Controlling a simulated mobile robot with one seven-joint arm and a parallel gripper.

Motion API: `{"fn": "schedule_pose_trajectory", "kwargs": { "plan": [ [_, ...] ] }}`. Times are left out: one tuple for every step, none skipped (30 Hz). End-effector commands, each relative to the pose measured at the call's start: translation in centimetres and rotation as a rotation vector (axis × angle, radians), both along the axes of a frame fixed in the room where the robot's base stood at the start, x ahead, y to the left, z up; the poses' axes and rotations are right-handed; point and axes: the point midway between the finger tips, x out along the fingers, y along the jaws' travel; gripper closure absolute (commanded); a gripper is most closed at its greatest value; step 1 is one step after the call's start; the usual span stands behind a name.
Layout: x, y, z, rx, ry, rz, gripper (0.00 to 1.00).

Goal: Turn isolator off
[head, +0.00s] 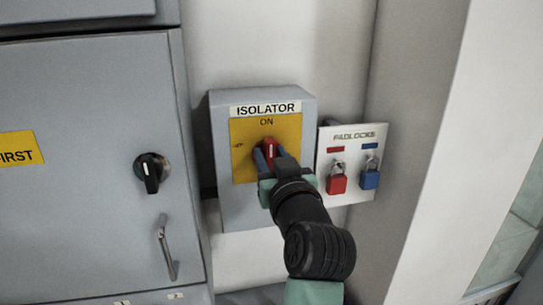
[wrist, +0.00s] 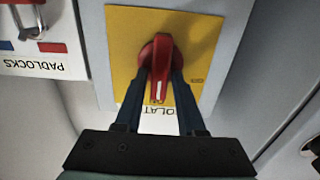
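The isolator (head: 227,195) is a grey box on the wall with a yellow plate marked ON at its top. Its red rotary handle (head: 270,148) has a white line and stands upright, pointing to ON. In the wrist view the red handle (wrist: 161,72) appears upside down, with its line toward the ISOLATOR label. My gripper (head: 269,157) is at the handle, with one blue finger on each side. In the wrist view my gripper (wrist: 161,82) straddles the handle, and yellow plate shows between the handle and the fingers. Whether a fingertip touches it is unclear.
A padlocks board (head: 350,197) with a red padlock (head: 337,182) and a blue padlock (head: 370,178) hangs close to the right. A grey cabinet (head: 85,230) with a black knob (head: 151,174) and a metal handle (head: 165,247) stands at left.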

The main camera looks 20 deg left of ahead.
Motion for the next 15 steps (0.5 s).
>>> {"fn": "schedule_pose_trajectory", "kwargs": {
  "plan": [
    [0.00, -0.01, 0.00, 0.000, 0.000, 0.000, 0.72],
    [-0.01, -0.02, 0.00, 0.000, 0.000, 0.000, 0.77],
    [-0.01, -0.03, -0.01, 0.000, 0.000, 0.000, 0.85],
    [-0.01, -0.03, -0.01, 0.000, 0.000, 0.000, 0.90],
    [-0.01, -0.03, -0.01, 0.000, 0.000, 0.000, 0.95],
    [-0.01, -0.03, -0.01, 0.000, 0.000, 0.000, 1.00],
    [-0.01, -0.03, -0.01, 0.000, 0.000, 0.000, 1.00],
    [-0.01, -0.03, -0.01, 0.000, 0.000, 0.000, 1.00],
    [-0.01, -0.03, -0.01, 0.000, 0.000, 0.000, 1.00],
    [-0.01, -0.03, -0.01, 0.000, 0.000, 0.000, 1.00],
    [-0.01, -0.03, -0.01, -0.001, 0.001, 0.000, 1.00],
    [-0.01, -0.04, -0.02, -0.001, 0.001, 0.000, 1.00],
    [-0.01, -0.04, -0.03, -0.001, 0.000, 0.000, 1.00],
    [-0.01, -0.03, -0.04, -0.002, 0.000, 0.000, 1.00],
    [-0.01, -0.03, -0.07, -0.005, -0.002, 0.000, 1.00]
  ]
}}
